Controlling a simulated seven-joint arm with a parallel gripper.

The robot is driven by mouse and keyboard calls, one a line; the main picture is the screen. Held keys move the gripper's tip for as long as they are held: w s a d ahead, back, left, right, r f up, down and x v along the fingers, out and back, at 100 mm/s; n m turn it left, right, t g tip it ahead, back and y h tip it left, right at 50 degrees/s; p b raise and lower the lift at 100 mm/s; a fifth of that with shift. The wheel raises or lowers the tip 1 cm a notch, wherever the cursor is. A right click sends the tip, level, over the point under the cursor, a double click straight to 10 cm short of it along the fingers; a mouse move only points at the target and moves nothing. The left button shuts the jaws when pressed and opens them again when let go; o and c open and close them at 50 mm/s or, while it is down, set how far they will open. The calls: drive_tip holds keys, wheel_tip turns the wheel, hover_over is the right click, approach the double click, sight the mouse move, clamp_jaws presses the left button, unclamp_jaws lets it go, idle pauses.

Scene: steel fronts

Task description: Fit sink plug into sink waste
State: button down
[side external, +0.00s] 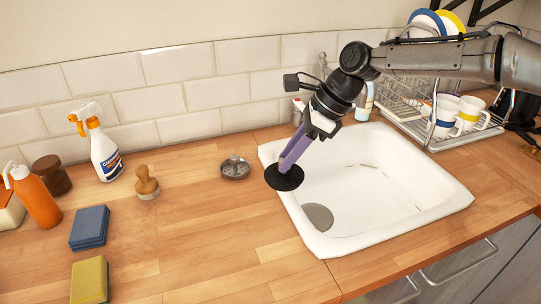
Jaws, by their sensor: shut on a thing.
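The sink plug (285,178) is a dark, flat disc at the lower end of my gripper (291,162), over the left rim of the white sink. My gripper is shut on it with its purple fingers pointing down and to the left. The plug's upper side is partly hidden by the fingers. The sink waste (318,217) appears as a grey round in the left part of the sink (385,180) floor, below and to the right of the plug. I cannot tell the exact height of the plug above the rim.
A small metal strainer (235,169) lies on the wooden worktop left of the sink. A wooden-handled brush (147,184), spray bottle (103,150), blue sponges (90,227) and yellow sponge (90,280) stand further left. A dish rack (435,135) with mugs is right of the sink.

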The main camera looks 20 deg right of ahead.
sight(299, 180)
drive_tip(key=shift+s+d+r, duration=0.5)
drive_tip(key=shift+s, duration=0.3)
drive_tip(key=shift+s+d+r, duration=0.15)
drive_tip(key=shift+s+r, duration=0.2)
drive_tip(key=shift+r, duration=0.15)
wheel_tip(299, 180, up, 5)
drive_tip(key=w+d+f+n, duration=0.1)
drive_tip(key=w+d, duration=1)
drive_tip(key=d, duration=0.2)
wheel_tip(299, 180, down, 28)
drive_tip(key=shift+w+f, duration=0.15)
drive_tip(key=shift+w, duration=0.05)
drive_tip(key=shift+f, duration=2.05)
drive_tip(key=shift+f, duration=1.5)
drive_tip(key=c, duration=0.5)
unclamp_jaws()
drive_tip(key=shift+c, duration=0.2)
